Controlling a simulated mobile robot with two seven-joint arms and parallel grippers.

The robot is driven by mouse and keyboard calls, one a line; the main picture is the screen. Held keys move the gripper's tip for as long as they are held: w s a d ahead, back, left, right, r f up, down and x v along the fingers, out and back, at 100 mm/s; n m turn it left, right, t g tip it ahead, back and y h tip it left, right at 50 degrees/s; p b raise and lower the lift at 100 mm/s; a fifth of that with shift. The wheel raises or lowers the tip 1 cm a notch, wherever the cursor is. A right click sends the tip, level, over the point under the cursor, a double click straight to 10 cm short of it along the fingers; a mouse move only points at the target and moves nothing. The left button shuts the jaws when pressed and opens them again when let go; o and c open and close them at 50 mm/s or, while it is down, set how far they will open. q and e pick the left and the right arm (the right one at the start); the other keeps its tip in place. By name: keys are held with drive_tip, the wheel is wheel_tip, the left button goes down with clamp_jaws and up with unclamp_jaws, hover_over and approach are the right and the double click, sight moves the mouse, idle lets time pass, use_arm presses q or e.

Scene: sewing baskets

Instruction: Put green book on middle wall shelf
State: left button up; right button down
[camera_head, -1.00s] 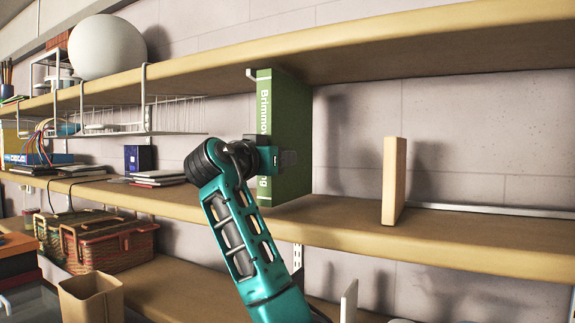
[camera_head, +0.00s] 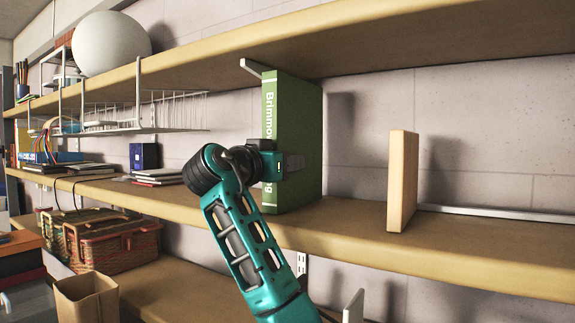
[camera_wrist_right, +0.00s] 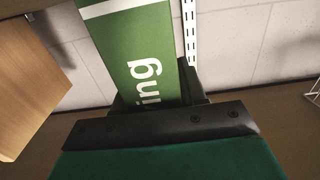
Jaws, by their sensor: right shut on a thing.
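The green book (camera_head: 300,140) stands upright at the middle wall shelf (camera_head: 345,226), its white-lettered spine facing out. Its lower edge is at the shelf's front part; I cannot tell whether it touches the board. My right gripper (camera_head: 282,168) is shut on the book's spine, with one finger showing along its right face. In the right wrist view the book (camera_wrist_right: 140,55) runs up between the fingers of the gripper (camera_wrist_right: 158,100). My left gripper is not in view.
A wooden divider (camera_head: 401,180) stands on the shelf right of the book. The upper shelf (camera_head: 400,45) hangs above, with a wire rack (camera_head: 150,115) below it at left. Dark notebooks (camera_head: 157,176) and a blue box (camera_head: 143,156) are left. Shelf room beside the book is free.

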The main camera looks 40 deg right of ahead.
drive_tip(key=shift+a+r, duration=0.15)
drive_tip(key=shift+r, duration=0.05)
drive_tip(key=shift+f, duration=0.15)
drive_tip(key=c, duration=0.6)
unclamp_jaws()
drive_tip(key=shift+f, duration=0.1)
drive_tip(key=shift+c, duration=0.2)
drive_tip(key=shift+s+a, duration=0.1)
drive_tip(key=shift+a, duration=0.2)
drive_tip(key=b+v, duration=0.2)
drive_tip(key=v, duration=0.9)
drive_tip(key=shift+a, duration=0.15)
drive_tip(key=shift+s, duration=0.1)
